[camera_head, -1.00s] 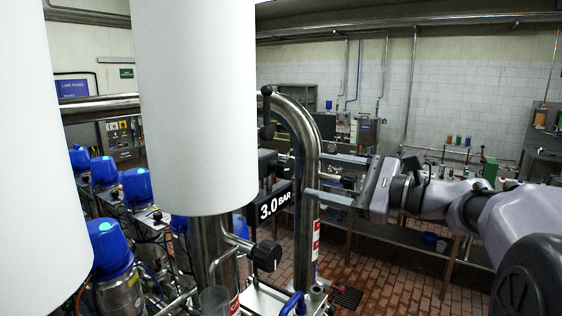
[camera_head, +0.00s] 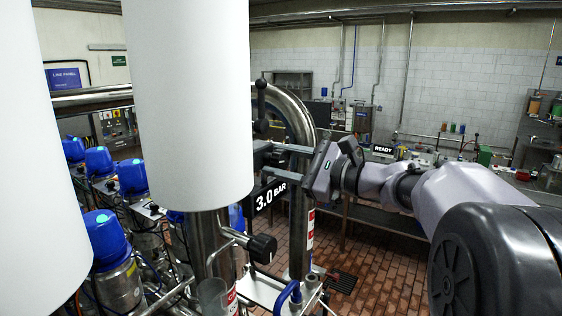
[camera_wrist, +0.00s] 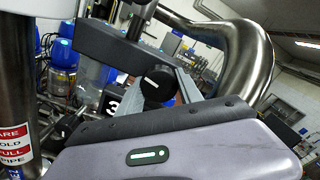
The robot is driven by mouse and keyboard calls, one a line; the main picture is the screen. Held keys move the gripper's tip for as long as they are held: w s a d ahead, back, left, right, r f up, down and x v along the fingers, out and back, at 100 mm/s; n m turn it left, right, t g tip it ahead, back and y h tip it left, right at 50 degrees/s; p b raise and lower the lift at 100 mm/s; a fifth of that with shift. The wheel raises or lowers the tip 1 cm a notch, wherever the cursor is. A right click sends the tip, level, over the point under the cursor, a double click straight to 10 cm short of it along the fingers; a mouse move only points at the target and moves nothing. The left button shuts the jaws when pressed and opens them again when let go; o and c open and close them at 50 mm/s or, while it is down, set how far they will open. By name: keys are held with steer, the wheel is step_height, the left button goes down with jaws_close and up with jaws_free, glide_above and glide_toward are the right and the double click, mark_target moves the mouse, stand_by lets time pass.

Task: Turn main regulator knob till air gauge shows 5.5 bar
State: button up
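The air gauge display (camera_head: 270,196) reads 3.0 BAR in the head view. In the wrist view a black round knob (camera_wrist: 157,83) with a white mark faces me, with the display's edge (camera_wrist: 113,103) at its left. I take it for the main regulator knob. My gripper (camera_head: 272,160) is open just above the display, its fingers apart and pointing left. One grey finger (camera_wrist: 188,86) shows right of the knob in the wrist view. Contact with the knob cannot be told. In the head view the space between the fingers is dark and partly hidden.
Another black knob (camera_head: 262,248) sits lower on the steel pipework. A large white cylinder (camera_head: 190,100) stands left of the gripper. A bent steel pipe (camera_head: 303,120) rises behind it. Blue-capped valves (camera_head: 105,232) line the left.

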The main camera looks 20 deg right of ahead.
steer(key=shift+c, duration=1)
steer(key=m+p, duration=0.3)
steer(key=m, duration=0.1)
steer(key=shift+r+p, duration=0.2)
steer(key=shift+p, duration=0.15)
steer(key=m+p, duration=0.3)
steer(key=shift+m, duration=0.3)
steer(key=m+p, duration=0.5)
steer(key=p, duration=0.1)
steer(key=shift+s+a, duration=0.1)
steer(key=shift+a, duration=0.05)
steer(key=shift+f+m+p, duration=0.1)
steer(key=shift+m+p, duration=1)
